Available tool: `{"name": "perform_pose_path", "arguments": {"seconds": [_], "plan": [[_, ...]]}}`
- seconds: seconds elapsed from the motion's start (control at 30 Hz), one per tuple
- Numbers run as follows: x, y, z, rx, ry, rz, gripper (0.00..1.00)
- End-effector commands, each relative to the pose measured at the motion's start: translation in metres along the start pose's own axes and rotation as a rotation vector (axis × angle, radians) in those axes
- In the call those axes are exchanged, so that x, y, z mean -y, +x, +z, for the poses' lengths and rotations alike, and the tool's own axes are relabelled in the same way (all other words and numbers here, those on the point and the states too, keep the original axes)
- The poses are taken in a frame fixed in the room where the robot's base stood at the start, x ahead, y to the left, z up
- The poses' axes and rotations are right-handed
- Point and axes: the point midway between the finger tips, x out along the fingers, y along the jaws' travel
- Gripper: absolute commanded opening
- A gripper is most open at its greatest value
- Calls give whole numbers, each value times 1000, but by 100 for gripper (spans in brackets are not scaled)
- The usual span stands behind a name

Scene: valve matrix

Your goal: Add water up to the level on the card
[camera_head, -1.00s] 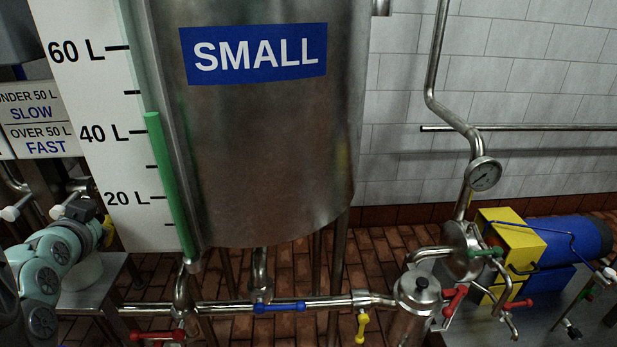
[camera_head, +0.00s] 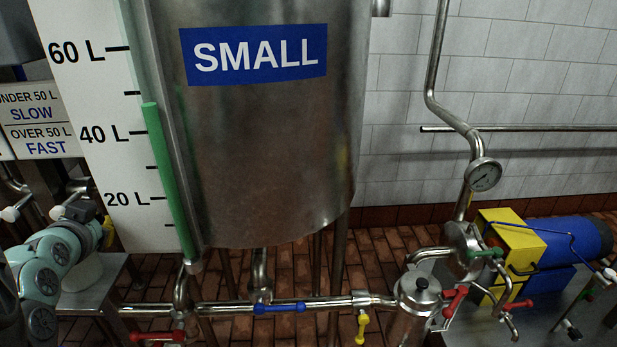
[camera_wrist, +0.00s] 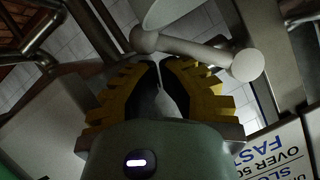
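The steel tank marked SMALL (camera_head: 270,150) stands in the middle of the head view. Its level gauge has a green column (camera_head: 168,175) beside a white scale (camera_head: 110,110); the column's top is between the 40 L mark and the unlabelled tick above it, nearer that tick. My gripper's yellow fingers (camera_wrist: 161,68) look shut in the wrist view, their tips almost together with nothing clear between them. A white-ended handle (camera_wrist: 195,50) lies just past the tips; contact is unclear. In the head view my arm is at lower left. No card with a target level is legible.
A sign (camera_head: 40,125) reads UNDER 50 L SLOW, OVER 50 L FAST. Below the tank, pipes carry a red handle (camera_head: 158,336), a blue handle (camera_head: 280,307) and a yellow handle (camera_head: 361,328). A yellow-blue pump (camera_head: 545,245) and a dial gauge (camera_head: 484,175) are at right.

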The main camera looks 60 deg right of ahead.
Motion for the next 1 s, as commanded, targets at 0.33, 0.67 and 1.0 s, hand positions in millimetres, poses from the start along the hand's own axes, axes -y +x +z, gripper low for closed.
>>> {"name": "perform_pose_path", "arguments": {"seconds": [0.33, 0.67, 1.0], "plan": [[0, 0, 5, 12, -2, -1, 0], [15, -12, -24, 6, 0, -6, 0], [37, -33, -74, -2, -1, -5, 0]]}}
